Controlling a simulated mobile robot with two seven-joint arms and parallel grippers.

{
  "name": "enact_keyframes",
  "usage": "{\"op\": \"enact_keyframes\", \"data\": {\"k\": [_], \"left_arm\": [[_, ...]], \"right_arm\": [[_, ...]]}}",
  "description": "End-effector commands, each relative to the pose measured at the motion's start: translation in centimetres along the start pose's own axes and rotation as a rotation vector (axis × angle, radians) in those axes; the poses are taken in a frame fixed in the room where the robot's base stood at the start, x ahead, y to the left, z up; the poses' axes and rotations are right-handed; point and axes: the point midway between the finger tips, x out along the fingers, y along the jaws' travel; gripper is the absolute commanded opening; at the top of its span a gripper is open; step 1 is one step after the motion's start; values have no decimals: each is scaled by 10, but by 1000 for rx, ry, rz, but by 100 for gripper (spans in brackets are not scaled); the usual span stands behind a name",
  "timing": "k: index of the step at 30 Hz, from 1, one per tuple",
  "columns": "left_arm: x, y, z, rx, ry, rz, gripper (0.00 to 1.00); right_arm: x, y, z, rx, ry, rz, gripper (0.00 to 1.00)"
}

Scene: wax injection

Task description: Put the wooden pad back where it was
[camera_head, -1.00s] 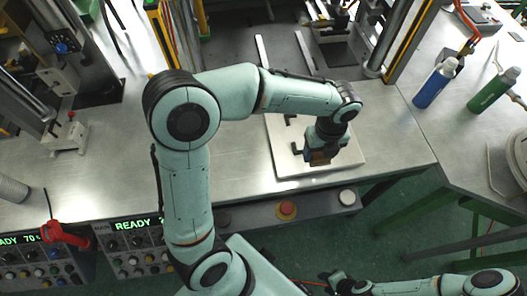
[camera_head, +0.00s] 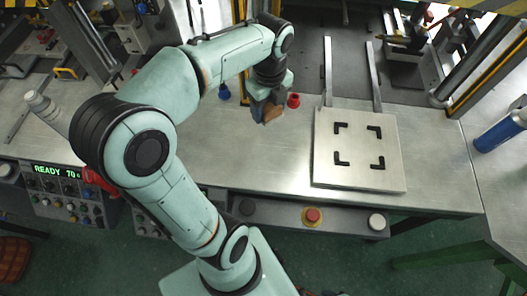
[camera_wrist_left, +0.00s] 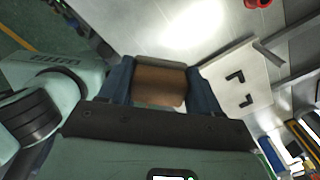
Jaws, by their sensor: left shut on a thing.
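My left gripper (camera_head: 267,110) is shut on the wooden pad (camera_head: 272,115), a small brown block. It holds the pad over the steel bench, to the left of the white plate. In the left wrist view the pad (camera_wrist_left: 160,85) sits between the two blue fingers of the gripper (camera_wrist_left: 160,88). The square white plate (camera_head: 330,178) lies on the bench with black corner brackets on top. The area inside the brackets is empty. The plate also shows in the left wrist view (camera_wrist_left: 228,72). My right gripper is not in view.
A red-topped part (camera_head: 293,100) stands close beside the left gripper. Two metal rails (camera_head: 328,70) run back from the plate. A blue bottle (camera_head: 500,130) is at the right. The bench (camera_head: 255,160) before the gripper is clear.

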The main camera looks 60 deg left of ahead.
Motion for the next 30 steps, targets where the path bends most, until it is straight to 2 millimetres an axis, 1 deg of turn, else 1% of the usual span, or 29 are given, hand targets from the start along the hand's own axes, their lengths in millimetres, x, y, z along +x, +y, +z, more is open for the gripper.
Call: {"op": "enact_keyframes", "data": {"k": [2, 5, 8, 18, 21, 24, 28, 30], "left_arm": [[-4, 9, 6, -33, -2, -4, 30], [0, 15, 10, -50, 0, -3, 30], [19, 17, 10, -53, 2, 1, 30], [111, 16, 10, -52, 2, 2, 30], [132, 16, 10, -51, 1, 1, 30], [145, 15, 10, -50, 0, -3, 30], [154, 14, 10, -51, -1, -4, 30], [162, 14, 10, -52, 1, -3, 30]], "right_arm": [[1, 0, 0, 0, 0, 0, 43], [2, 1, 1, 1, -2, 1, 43], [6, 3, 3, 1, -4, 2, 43], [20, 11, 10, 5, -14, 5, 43], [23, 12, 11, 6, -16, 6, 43], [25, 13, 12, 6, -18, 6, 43], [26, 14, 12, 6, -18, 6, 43], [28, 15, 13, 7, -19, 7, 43]]}}
